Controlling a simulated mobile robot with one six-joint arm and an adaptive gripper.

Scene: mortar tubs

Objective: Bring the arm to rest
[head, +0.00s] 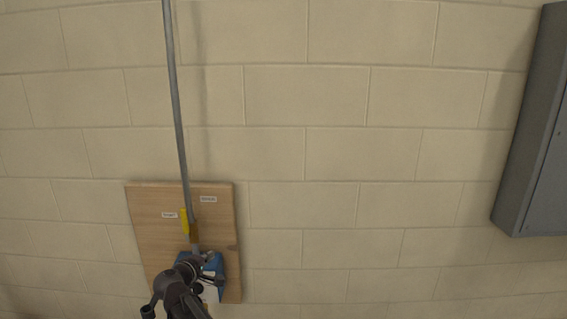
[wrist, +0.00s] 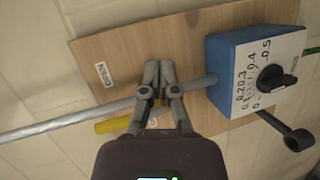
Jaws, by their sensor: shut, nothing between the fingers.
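My gripper (wrist: 160,68) is shut and empty in the wrist view, its fingertips close together in front of the wooden board (wrist: 110,62). In the head view my arm reaches up from the bottom, and my gripper covers part of the blue box. A yellow handle (wrist: 112,125) lies beside the grey pipe (wrist: 60,121) in the wrist view, just left of my fingers. The yellow handle also shows in the head view (head: 185,222), along the pipe (head: 176,100). I cannot tell whether my fingers touch the pipe or handle.
The blue box (wrist: 222,52) has a black knob (wrist: 277,80) on a numbered white face. A dark bent rod (wrist: 295,139) ends below it. The board (head: 150,205) carries small labels on the block wall. A grey cabinet (head: 535,130) hangs at right; the wall between is bare.

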